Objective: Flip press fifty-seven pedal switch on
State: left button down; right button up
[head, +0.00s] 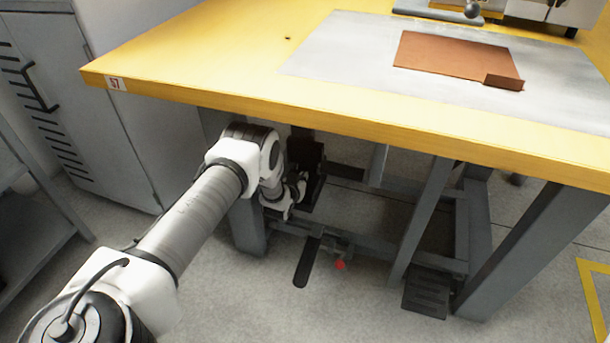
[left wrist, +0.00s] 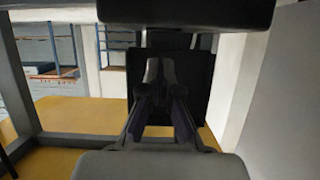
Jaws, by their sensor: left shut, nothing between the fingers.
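The press table (head: 200,75) has a yellow top, and a small label (head: 117,84) at its left corner seems to read 57. My left arm reaches under the front edge. My left gripper (head: 300,188) is shut and empty, close to a dark box (head: 305,150) under the tabletop. In the left wrist view the gripper (left wrist: 158,75) points at a dark panel (left wrist: 195,85). I cannot tell whether they touch. No switch lever or its position can be made out; the gripper may hide it. My right gripper is not in view.
A black pedal (head: 307,262) and a red knob (head: 340,265) sit low at the frame. Another dark pedal (head: 425,295) is further right. Grey table legs (head: 420,220) stand nearby. A grey cabinet (head: 85,110) is at left. Floor in front is clear.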

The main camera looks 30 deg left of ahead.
pick_arm(q)
jog(key=shift+s+f, duration=0.5)
jog(key=shift+f, duration=0.3)
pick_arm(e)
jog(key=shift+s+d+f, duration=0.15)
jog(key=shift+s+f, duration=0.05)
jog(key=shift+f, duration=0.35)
pick_arm(q)
jog(key=shift+s+f+b, duration=0.15)
jog(key=shift+f+b, duration=0.4)
jog(key=shift+f, duration=0.05)
jog(key=shift+r+p, duration=0.85)
jog(key=shift+r, duration=0.2)
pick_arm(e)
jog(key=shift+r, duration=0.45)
